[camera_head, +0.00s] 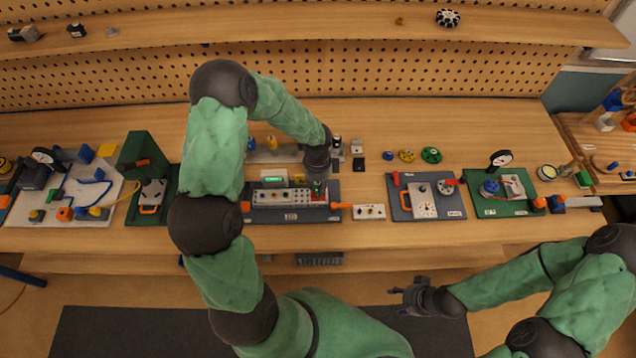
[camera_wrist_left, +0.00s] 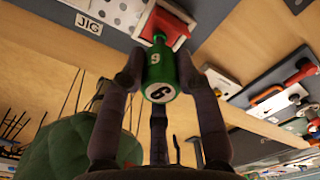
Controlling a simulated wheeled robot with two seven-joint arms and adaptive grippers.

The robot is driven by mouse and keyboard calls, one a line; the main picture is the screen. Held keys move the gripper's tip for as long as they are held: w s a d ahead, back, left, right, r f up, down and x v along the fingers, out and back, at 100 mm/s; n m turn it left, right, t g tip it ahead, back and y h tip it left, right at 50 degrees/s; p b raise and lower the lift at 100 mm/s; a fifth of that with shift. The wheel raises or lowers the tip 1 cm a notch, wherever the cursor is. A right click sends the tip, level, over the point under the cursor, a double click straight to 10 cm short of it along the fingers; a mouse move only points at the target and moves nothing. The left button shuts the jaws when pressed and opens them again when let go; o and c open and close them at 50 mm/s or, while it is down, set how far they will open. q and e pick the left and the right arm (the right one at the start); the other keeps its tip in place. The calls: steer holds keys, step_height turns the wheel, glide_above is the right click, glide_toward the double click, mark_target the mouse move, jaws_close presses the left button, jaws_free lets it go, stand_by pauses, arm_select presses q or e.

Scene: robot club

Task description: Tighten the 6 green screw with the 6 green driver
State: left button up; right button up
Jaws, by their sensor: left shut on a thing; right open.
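My left gripper (camera_head: 317,165) is shut on the green driver (camera_wrist_left: 158,72), which bears the number 6. In the left wrist view the fingers are around its handle, and its narrow end points at a red block (camera_wrist_left: 172,30). The driver also shows below the gripper in the head view (camera_head: 317,187), over the right end of the jig (camera_head: 262,215). A small green part shows at the driver's narrow end; I cannot tell whether it is the screw or part of the driver. My right gripper (camera_head: 408,297) is open and empty in front of the bench.
Right of the jig are a small white block (camera_head: 369,212), a dark panel with a dial (camera_head: 455,205) and a green board (camera_head: 482,206). Colored wheels (camera_head: 431,155) lie behind. A white board with tubing (camera_head: 85,213) is at left.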

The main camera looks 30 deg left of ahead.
stand_by(0.6)
arm_select(q)
steer(key=o, duration=1.8)
steer(key=shift+c, duration=0.2)
